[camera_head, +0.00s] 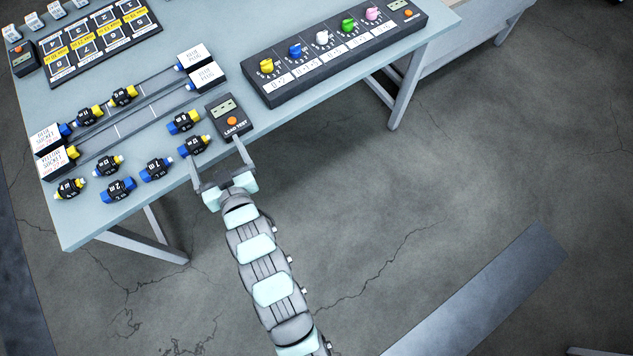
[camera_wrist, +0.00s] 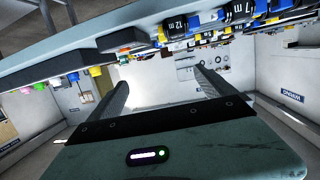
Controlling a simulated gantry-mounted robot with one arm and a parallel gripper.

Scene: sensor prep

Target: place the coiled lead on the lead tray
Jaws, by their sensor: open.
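Several coiled leads lie on the pale blue table, black coils with blue or yellow ends. One coiled lead (camera_head: 195,145) lies near the front edge, close to my gripper's left fingertip; another coiled lead (camera_head: 183,121) lies just behind it. More lie to the left, such as a coiled lead (camera_head: 157,170). Which one the task means I cannot tell. A dark board (camera_head: 100,45) with numbered squares and yellow labels is at the far left; I cannot tell if it is the lead tray. My gripper (camera_head: 214,149) is open and empty at the table's front edge; its fingers show in the wrist view (camera_wrist: 160,76).
A lead test box (camera_head: 228,118) with an orange button stands just beyond my right fingertip. A dark knob panel (camera_head: 335,55) lies to the right. Socket boxes (camera_head: 48,140) and plug boxes (camera_head: 203,72) stand at the ends of dark rails. The floor in front is clear.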

